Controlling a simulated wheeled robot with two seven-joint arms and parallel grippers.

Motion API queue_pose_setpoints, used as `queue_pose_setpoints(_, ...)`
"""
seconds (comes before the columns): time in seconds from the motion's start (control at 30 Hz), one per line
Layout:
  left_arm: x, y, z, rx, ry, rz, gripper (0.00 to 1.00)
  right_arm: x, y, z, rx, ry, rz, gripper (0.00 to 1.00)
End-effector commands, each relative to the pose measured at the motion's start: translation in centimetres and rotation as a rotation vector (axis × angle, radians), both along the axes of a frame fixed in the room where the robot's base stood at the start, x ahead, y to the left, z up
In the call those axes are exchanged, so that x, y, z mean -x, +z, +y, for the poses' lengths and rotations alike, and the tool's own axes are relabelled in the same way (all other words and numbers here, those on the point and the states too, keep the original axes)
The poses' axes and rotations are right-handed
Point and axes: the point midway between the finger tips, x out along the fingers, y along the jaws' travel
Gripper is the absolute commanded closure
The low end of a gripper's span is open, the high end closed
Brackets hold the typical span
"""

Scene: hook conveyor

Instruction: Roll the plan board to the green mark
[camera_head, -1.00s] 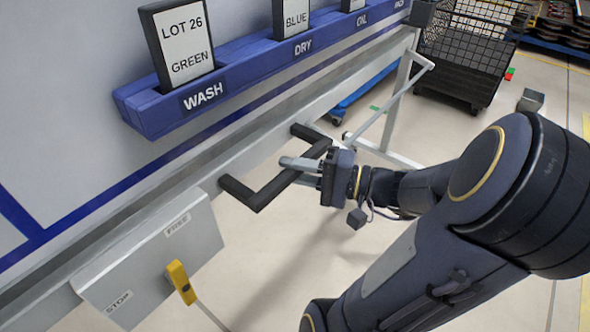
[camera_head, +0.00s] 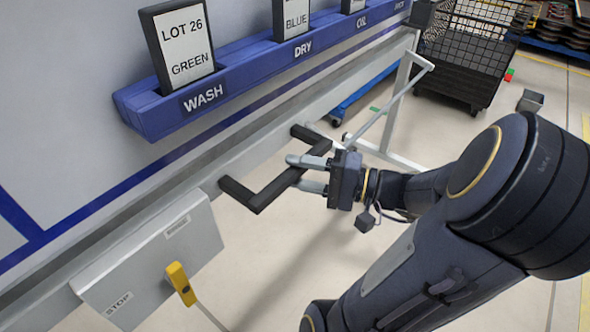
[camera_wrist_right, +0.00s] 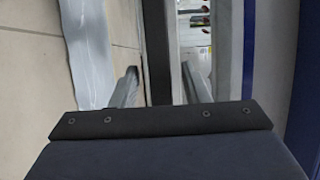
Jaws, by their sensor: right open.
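The plan board (camera_head: 70,110) is a large pale grey panel on the left, with a blue rail. Its black U-shaped handle (camera_head: 262,198) sticks out from the lower frame. My right gripper (camera_head: 298,173) is open at the handle's outer bar, its fingers apart. In the right wrist view the dark bar (camera_wrist_right: 156,45) runs between the two fingers (camera_wrist_right: 160,88), with gaps beside it. A small green mark (camera_head: 375,109) lies on the floor beyond the handle, near the board's far leg. My left gripper is not in view.
Cards stand in the blue rail (camera_head: 150,118). A grey box (camera_head: 155,260) with a yellow lever (camera_head: 180,284) hangs below the board at the near end. A black mesh cart (camera_head: 470,55) stands at the far right. Pale floor (camera_head: 300,260) is clear below the handle.

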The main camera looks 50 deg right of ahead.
Motion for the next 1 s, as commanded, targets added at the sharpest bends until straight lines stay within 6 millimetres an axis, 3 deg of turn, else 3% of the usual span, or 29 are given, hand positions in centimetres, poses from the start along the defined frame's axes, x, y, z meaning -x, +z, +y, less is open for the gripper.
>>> queue_pose_setpoints(0.2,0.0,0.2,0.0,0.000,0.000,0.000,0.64,3.4,0.0,-1.8,0.000,-0.006,0.004,0.58)
queue_pose_setpoints(0.4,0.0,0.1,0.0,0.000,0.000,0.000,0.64,5.5,-0.1,-2.8,-0.002,-0.002,0.003,0.58)
queue_pose_setpoints(1.0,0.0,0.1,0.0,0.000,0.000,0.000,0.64,5.9,0.0,-2.9,-0.001,0.000,0.002,0.58)
